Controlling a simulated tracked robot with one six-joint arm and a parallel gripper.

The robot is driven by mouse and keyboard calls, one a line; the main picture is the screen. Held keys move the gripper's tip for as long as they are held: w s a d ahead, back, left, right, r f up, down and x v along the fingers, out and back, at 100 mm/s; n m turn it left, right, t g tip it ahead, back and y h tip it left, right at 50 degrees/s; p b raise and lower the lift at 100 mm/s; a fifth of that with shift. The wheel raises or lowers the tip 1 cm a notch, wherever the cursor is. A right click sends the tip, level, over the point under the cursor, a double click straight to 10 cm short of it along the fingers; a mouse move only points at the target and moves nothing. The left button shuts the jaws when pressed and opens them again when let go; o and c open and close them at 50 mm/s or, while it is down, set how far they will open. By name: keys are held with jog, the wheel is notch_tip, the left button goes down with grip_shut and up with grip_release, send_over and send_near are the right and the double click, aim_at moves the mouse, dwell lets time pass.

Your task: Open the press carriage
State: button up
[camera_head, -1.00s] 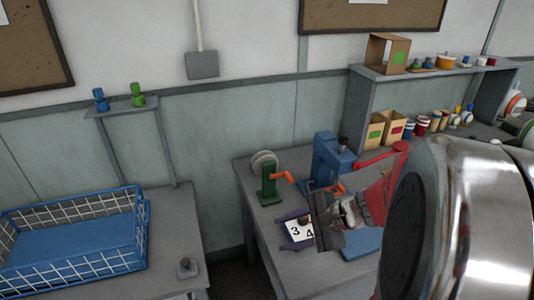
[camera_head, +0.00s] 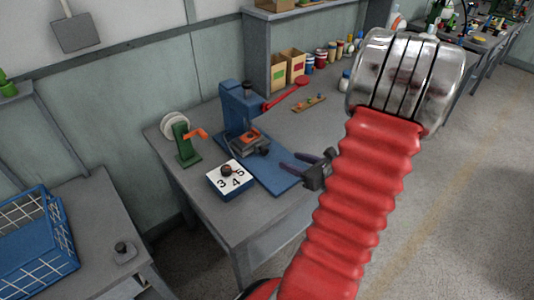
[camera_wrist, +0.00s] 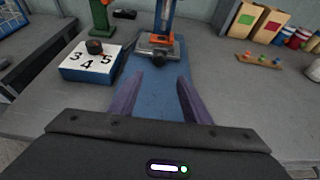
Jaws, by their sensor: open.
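The blue press (camera_head: 238,108) stands on the grey table with its red lever (camera_head: 288,92) out to the right. Its grey carriage (camera_head: 262,149), with an orange part on top, sits at the foot of the press on the blue base plate (camera_head: 275,178). In the wrist view the carriage (camera_wrist: 172,50) is straight ahead, with a dark round knob (camera_wrist: 157,59) on its near side. My gripper (camera_head: 296,163) has purple fingers and is open and empty. In the wrist view its fingertips (camera_wrist: 158,88) are spread over the base plate, short of the knob and apart from it.
A white-topped blue number box (camera_head: 231,178) with a dark knob stands left of the base plate. A green stand with an orange crank (camera_head: 185,142) is behind it. A small wooden strip with coloured pieces (camera_head: 308,103) lies right of the press. Bare tabletop (camera_wrist: 245,95) is to the right.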

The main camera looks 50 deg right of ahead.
aim_at(266, 152)
jog(key=shift+w, duration=0.1)
jog(key=x, duration=1.3)
jog(key=shift+w+f, duration=0.1)
jog(key=shift+w, duration=0.25)
jog(key=shift+c, duration=0.4)
grip_shut()
